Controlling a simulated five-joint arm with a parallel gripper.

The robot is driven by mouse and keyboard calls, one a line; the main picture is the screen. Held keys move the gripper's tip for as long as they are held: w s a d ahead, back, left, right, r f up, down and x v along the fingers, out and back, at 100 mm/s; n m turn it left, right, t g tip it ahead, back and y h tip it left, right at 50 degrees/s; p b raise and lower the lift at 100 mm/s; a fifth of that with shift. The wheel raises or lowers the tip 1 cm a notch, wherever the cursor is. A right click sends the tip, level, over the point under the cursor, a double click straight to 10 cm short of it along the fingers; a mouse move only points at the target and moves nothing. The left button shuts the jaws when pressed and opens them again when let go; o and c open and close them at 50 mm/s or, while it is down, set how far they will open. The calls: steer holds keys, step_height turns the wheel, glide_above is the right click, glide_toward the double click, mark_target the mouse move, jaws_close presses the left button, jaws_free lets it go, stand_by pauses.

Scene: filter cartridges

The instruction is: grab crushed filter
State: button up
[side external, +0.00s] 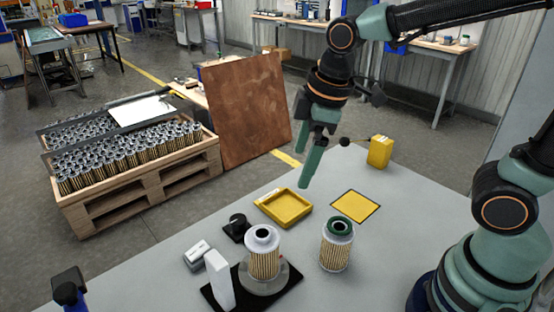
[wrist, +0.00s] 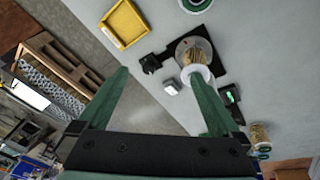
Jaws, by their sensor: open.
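A pleated filter cartridge with a pale grey cap (side external: 262,243) stands upright on a round turntable in the side view. It also shows in the wrist view (wrist: 197,54), near the tip of the right finger. A second pleated cartridge with a dark green cap (side external: 337,247) stands upright on the table to its right. Another green-capped cartridge (wrist: 260,137) shows at the lower right of the wrist view. I cannot tell from these views which one is crushed. My gripper (side external: 304,166) is open and empty above the table, behind the cartridges; its fingers are wide apart in the wrist view (wrist: 158,75).
A yellow tray (side external: 268,213), a yellow square mat (side external: 356,206) and a yellow box (side external: 380,152) are on the table. A white upright block (side external: 218,280) and a black knob (side external: 237,226) stand near the turntable (side external: 282,280). A pallet crate (side external: 140,185) of cartridges is beyond the table.

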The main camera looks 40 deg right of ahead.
mark_target(259, 232)
steer(key=a+f+n+g, duration=0.1)
steer(key=a+f+n, duration=0.1)
steer(key=a+n, duration=0.1)
steer(key=a+f+n, duration=0.2)
steer(key=a+n, duration=0.1)
steer(key=a+f+n+g, duration=0.1)
steer(key=a+f+n, duration=0.1)
steer(key=a+n, duration=0.1)
steer(key=shift+w+a+g+h, duration=0.2)
steer(key=shift+a+g+h, duration=0.1)
steer(key=shift+a, duration=0.1)
steer(key=shift+a+f+n, duration=0.2)
steer(key=shift+a+n, duration=0.05)
steer(key=shift+n, duration=0.05)
step_height(259, 232, down, 7)
steer(key=shift+r, duration=0.2)
steer(key=shift+s+f, duration=0.15)
steer(key=shift+f, duration=1.25)
steer(key=shift+s+f, duration=0.1)
steer(key=shift+f, duration=1.25)
steer(key=c, duration=1.3)
